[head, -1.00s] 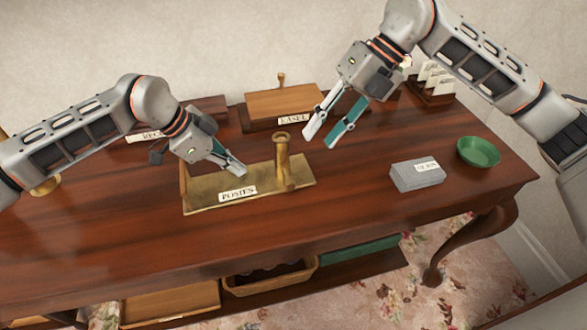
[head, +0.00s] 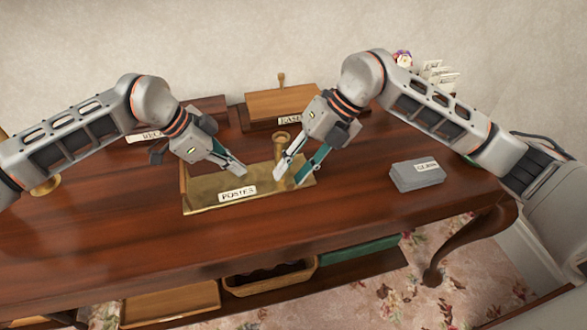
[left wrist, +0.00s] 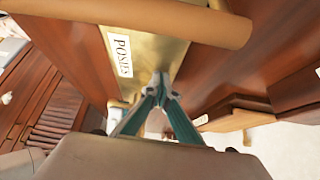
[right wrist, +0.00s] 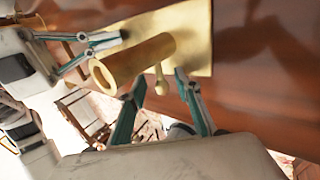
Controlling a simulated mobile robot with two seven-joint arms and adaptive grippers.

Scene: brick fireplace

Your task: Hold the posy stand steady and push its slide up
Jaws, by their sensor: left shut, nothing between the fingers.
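The posy stand is a brass plate (head: 205,203) labelled POSIES, with an upright hollow brass tube (head: 281,138) near its right end. In the right wrist view a small knob (right wrist: 161,84) sticks out from the tube (right wrist: 140,58). My left gripper (head: 242,170) is shut and empty, its tips low at the plate, left of the tube; I cannot tell if they touch. It also shows in the left wrist view (left wrist: 163,80). My right gripper (head: 287,180) is open in front of the tube. In its wrist view the fingers (right wrist: 156,85) lie either side of the knob, apart from it.
The wooden table (head: 110,225) is clear in front of the stand. A wooden box (head: 283,104) with a card stands behind it. A brown box (head: 208,108) stands back left, and card holders (head: 438,75) back right.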

